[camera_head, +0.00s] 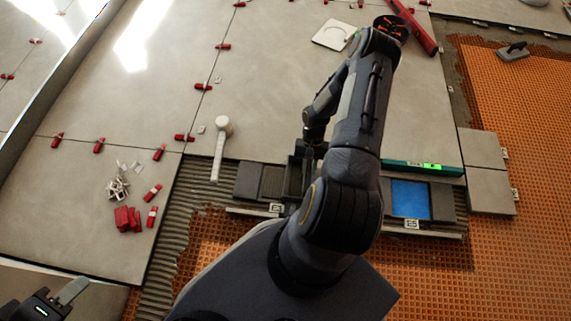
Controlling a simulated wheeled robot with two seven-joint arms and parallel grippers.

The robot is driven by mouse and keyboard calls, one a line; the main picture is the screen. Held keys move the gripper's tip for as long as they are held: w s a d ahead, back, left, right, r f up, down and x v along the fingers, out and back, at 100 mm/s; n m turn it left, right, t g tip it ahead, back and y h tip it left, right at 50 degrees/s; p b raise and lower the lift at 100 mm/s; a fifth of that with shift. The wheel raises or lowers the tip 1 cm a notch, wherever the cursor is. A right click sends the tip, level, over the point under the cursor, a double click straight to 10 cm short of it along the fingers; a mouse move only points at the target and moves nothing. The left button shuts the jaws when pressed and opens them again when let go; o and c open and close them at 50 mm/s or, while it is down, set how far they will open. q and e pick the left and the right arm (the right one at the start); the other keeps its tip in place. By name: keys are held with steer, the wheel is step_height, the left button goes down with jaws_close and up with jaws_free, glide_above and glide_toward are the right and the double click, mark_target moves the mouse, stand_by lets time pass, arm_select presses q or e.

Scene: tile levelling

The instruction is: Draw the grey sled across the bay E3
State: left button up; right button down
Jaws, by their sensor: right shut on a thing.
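My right gripper (312,146) reaches over the left bay, fingers down and shut on a dark grey piece that looks like the sled (295,180). My forearm hides part of it and the space to its right. The left bay's frame has a white label (276,208) at its front edge, too small to read. A second bay to the right holds a blue panel (410,198) between grey blocks, with its own label (411,225). My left gripper (62,299) is at the lower left corner, partly cut off and away from the bays. Its opening is unclear.
A teal level with a green vial (425,167) lies behind the right bay. A white-headed mallet (221,145) lies left of the bays. Red wedges (127,219) and white clips (117,187) lie on the left tile. Orange matting (520,130) is open at right.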

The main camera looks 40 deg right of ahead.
steer(key=s+d, duration=0.4)
steer(key=s, duration=0.1)
steer(key=shift+d, duration=0.25)
steer(key=c, duration=1.3)
jaws_free()
steer(key=shift+p+v, duration=1.5)
steer(key=shift+v, duration=2.35)
steer(key=shift+s, duration=0.1)
